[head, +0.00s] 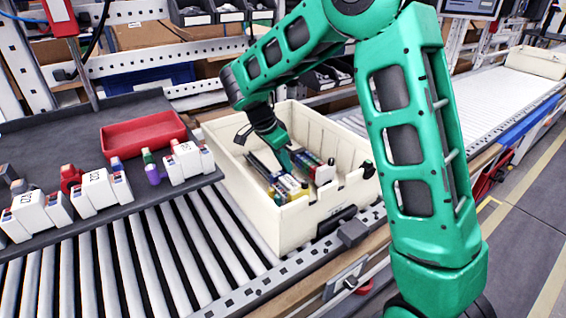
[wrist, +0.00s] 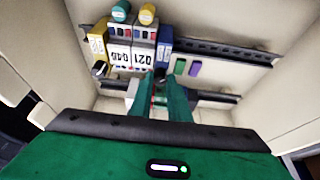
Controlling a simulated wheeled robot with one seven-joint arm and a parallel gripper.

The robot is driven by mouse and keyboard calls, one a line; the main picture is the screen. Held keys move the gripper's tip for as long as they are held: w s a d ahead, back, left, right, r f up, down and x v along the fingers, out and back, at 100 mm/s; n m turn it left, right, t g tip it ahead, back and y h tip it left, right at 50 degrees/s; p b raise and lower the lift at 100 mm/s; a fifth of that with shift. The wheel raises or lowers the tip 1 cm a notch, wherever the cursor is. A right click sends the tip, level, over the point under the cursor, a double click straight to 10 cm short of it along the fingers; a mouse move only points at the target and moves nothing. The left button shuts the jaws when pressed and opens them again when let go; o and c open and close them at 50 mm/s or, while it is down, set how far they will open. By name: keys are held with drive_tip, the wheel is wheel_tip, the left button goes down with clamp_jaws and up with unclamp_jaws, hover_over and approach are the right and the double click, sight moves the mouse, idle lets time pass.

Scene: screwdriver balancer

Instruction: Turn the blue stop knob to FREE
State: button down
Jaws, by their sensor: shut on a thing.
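I cannot make out a blue stop knob or a FREE mark in either view. My gripper (head: 286,163) reaches down into a cream tote (head: 245,205) in the head view. In the wrist view my gripper (wrist: 158,90) has its two green fingers close together, shut on a small part whose shape is mostly hidden between them. Just beyond the fingertips a blue module (wrist: 164,50) stands at the right end of a row of white numbered modules (wrist: 130,58) on a rail.
Inside the tote are dark rails (wrist: 225,52), a yellow module (wrist: 97,40) and small green and purple pieces (wrist: 193,69). The tote walls stand close around my gripper. A grey tray (head: 60,143) with a red bin (head: 142,134) and white blocks lies left. Rollers (head: 150,255) run in front.

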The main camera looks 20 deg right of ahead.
drive_tip(key=c, duration=1.7)
unclamp_jaws()
drive_tip(key=shift+o, duration=0.2)
drive_tip(key=w+v, duration=0.1)
drive_tip(key=v, duration=0.9)
drive_tip(key=shift+s+a+r, duration=0.2)
drive_tip(key=shift+s+r, duration=0.2)
drive_tip(key=shift+s, duration=0.05)
